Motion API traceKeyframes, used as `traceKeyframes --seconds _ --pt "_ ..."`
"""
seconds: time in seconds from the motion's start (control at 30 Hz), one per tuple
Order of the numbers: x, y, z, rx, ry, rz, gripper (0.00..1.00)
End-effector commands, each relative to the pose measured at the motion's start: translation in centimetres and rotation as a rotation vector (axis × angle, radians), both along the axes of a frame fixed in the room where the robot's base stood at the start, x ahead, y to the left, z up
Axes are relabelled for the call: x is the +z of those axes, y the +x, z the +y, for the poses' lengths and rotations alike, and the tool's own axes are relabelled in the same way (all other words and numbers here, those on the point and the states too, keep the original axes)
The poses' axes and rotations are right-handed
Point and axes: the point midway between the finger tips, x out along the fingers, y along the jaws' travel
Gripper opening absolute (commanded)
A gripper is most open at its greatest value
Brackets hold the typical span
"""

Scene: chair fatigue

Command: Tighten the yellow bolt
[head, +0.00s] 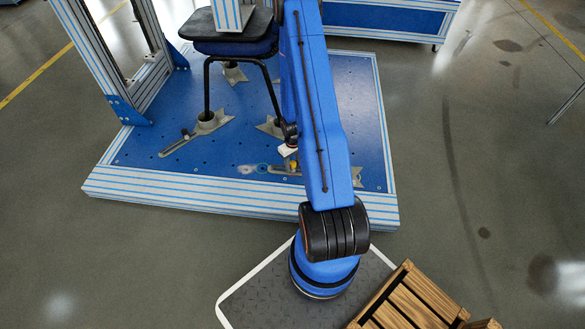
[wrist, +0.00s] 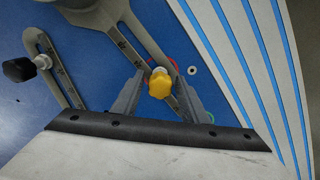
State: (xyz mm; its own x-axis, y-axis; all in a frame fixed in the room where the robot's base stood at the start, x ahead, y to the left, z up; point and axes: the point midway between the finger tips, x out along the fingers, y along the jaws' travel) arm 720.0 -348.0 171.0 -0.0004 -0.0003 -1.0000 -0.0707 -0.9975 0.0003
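The yellow bolt (wrist: 160,84) has a lobed knob head and sits on a slotted grey metal clamp arm (wrist: 128,42). In the wrist view it lies between the two fingertips of my gripper (wrist: 160,78). A gap shows on each side of the bolt, so my gripper is open around it and not visibly touching it. In the head view a small bit of the yellow bolt (head: 294,164) shows beside my blue arm. My gripper (head: 289,152) is there just above it, mostly hidden by the arm.
A black knob (wrist: 19,70) stands on another slotted clamp at the left of the wrist view. The chair (head: 232,45) stands on the blue platform (head: 150,150), its feet in clamps. A wooden crate (head: 405,300) is at the front right. Open floor lies right of the platform.

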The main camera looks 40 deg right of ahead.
Motion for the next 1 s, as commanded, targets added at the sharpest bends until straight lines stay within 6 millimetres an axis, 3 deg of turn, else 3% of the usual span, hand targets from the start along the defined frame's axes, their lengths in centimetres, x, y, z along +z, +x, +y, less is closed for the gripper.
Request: traceKeyframes --seconds 0.03,0.13,0.27,0.5,0.87,1.0 --pt "0.0 0.0 0.0 -0.001 0.0 0.0 0.26" --pt "0.0 0.0 0.0 -0.001 0.0 0.0 0.04" --pt "0.0 0.0 0.0 -0.025 0.0 0.0 0.04" --pt "0.0 0.0 0.0 -0.31 0.0 0.0 0.04" --pt "0.0 0.0 0.0 -0.371 0.0 0.0 0.04" --pt "0.0 0.0 0.0 -0.535 0.0 0.0 0.05"
